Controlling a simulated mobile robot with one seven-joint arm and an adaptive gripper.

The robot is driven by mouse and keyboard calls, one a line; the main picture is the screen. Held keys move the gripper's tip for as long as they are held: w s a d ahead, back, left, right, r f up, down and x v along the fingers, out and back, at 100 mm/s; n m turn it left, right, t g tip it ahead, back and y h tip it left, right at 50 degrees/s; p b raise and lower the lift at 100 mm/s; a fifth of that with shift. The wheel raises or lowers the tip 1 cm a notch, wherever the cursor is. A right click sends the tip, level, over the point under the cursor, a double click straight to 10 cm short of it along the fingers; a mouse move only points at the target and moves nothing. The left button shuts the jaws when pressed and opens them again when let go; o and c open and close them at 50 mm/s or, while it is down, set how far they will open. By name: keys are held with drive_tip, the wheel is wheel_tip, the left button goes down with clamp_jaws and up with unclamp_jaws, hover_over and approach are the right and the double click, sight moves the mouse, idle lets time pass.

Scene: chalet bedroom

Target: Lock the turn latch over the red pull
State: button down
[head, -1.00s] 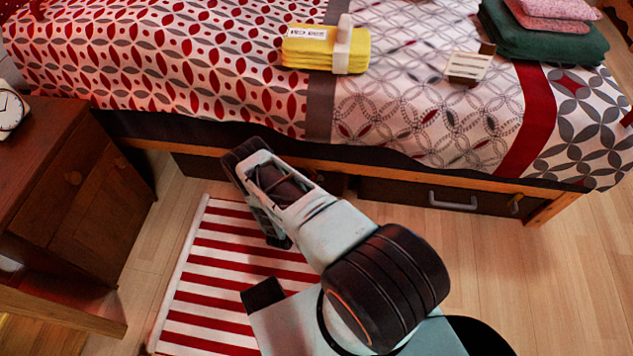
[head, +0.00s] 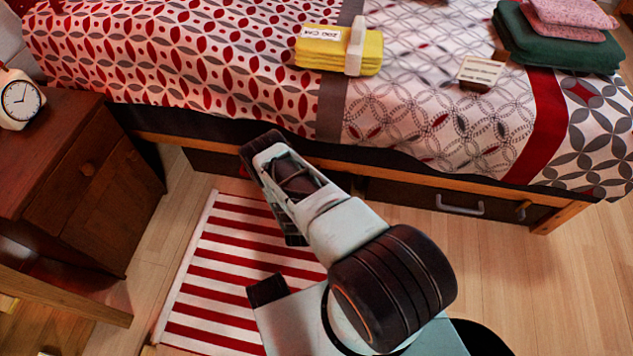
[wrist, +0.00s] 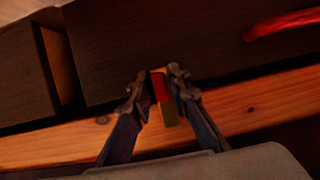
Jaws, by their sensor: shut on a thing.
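The red pull (wrist: 285,22) is on a dark drawer front at the upper right of the wrist view. Below it, on the orange wooden rail, is the small turn latch (wrist: 161,88), with a red face and a yellowish side. My gripper (wrist: 158,82) has its two fingers closed on either side of the latch. In the head view my gripper (head: 258,150) reaches the bed's lower edge, and my arm hides the latch. Only a small bit of red (head: 243,172) shows beside the gripper.
Another drawer with a grey pull (head: 460,205) and a wooden latch (head: 522,210) is to the right under the bed. A nightstand (head: 75,180) with a clock (head: 20,100) stands at left. A striped rug (head: 215,290) lies below my arm. Yellow folded cloth (head: 320,55) lies on the bed.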

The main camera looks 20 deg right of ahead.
drive_tip(key=shift+w, duration=0.1)
idle(0.3)
drive_tip(key=c, duration=2)
unclamp_jaws()
wheel_tip(320, 180, up, 10)
drive_tip(key=shift+r, duration=0.1)
